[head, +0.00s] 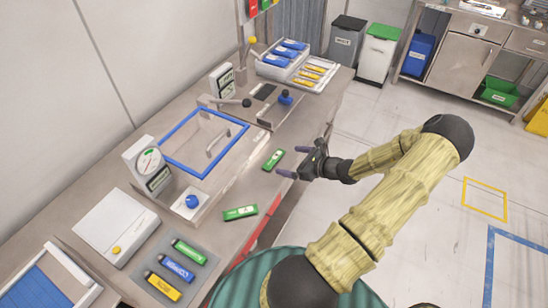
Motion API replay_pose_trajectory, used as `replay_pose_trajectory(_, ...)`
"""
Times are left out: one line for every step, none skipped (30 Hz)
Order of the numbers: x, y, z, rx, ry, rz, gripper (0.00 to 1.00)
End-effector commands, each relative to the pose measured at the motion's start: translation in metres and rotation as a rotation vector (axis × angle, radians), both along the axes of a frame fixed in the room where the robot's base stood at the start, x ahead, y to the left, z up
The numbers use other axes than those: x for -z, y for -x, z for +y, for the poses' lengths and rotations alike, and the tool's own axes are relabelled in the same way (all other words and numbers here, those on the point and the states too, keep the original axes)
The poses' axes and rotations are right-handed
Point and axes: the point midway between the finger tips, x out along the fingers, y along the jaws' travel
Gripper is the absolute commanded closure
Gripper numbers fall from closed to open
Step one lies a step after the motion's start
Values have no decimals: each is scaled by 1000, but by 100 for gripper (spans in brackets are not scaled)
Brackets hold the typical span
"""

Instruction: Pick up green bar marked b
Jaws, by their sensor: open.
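Several bars lie on the metal counter, and their small markings are too small to read, so I cannot tell which is marked b. One green bar (273,160) lies near the counter's front edge, just left of my gripper. A second green bar (240,212) lies nearer, left of and below the gripper in the picture. A third green bar (188,252) lies on a grey mat (148,262) with a blue bar (177,268) and a yellow bar (163,287). My gripper (292,162) is open and empty, its purple fingertips pointing left towards the counter.
A blue-framed lid (204,142) with a dial gauge (149,162) and blue knob (192,201) stands behind the green bars. Trays of blue and yellow bars (297,66) stand at the far end. A white scale-like box (116,225) sits left. Floor to the right is open.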

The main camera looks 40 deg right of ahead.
Motion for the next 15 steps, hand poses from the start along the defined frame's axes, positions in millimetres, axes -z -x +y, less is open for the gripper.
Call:
replay_pose_trajectory(0, -2, 1, 0, 0, 0, 0)
replay_pose_trajectory(1, -2, 0, 0, 0, 0, 0)
replay_pose_trajectory(1, -2, 0, 0, 0, 0, 0)
replay_pose_trajectory(1, -2, 0, 0, 0, 0, 0)
replay_pose_trajectory(1, -2, 0, 0, 0, 0, 0)
replay_pose_trajectory(1, -2, 0, 0, 1, 0, 0)
replay_pose_trajectory(1, -1, 0, 0, 0, 0, 0)
replay_pose_trajectory(1, -1, 0, 0, 0, 0, 0)
replay_pose_trajectory(1, -2, 0, 0, 0, 0, 0)
replay_pose_trajectory(1, -2, 1, 0, 0, 0, 0)
replay_pose_trajectory(1, -3, 1, 0, 0, 0, 0)
replay_pose_trajectory(2, -5, 2, -1, -2, -1, 0)
replay_pose_trajectory(3, -6, 3, 0, -2, 0, 0)
replay_pose_trajectory(4, -8, 3, 0, -2, 0, 0)
replay_pose_trajectory(6, -12, 5, -1, -3, 0, 0)
